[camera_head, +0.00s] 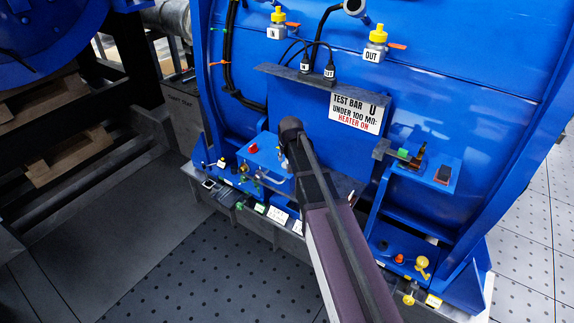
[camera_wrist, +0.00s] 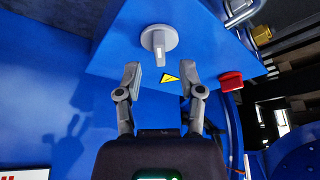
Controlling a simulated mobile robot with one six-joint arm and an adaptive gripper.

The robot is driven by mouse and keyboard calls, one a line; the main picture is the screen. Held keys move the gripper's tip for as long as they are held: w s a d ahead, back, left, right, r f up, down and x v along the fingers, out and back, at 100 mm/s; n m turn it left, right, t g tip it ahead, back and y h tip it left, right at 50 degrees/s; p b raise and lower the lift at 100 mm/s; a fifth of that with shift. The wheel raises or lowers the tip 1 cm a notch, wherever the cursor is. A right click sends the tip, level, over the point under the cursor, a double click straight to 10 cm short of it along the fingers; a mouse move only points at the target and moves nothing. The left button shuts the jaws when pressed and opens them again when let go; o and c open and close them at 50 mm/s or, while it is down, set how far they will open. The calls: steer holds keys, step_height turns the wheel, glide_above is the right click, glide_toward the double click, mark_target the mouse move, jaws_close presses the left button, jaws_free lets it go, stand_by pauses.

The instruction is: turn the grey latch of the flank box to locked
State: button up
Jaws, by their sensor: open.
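The grey latch (camera_wrist: 159,43) is a round knob with a raised, lighter bar. In the wrist view it sits on the face of a blue box, the flank box (camera_wrist: 110,48), with the bar pointing roughly up and down in the picture. My gripper (camera_wrist: 161,72) is open and empty, its two fingertips apart on either side just below the latch in the picture, not closed on it. In the head view the blue box (camera_head: 262,150) stands left of my arm's end; the latch and my fingertips cannot be made out there.
A brass padlock (camera_wrist: 261,35) hangs near the top right. In the head view, a shelf (camera_head: 440,172) with small items stands right of my arm.

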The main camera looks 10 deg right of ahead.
mark_target(287, 162)
steer(key=shift+b+x, duration=0.95)
steer(key=shift+x, duration=0.35)
jaws_close()
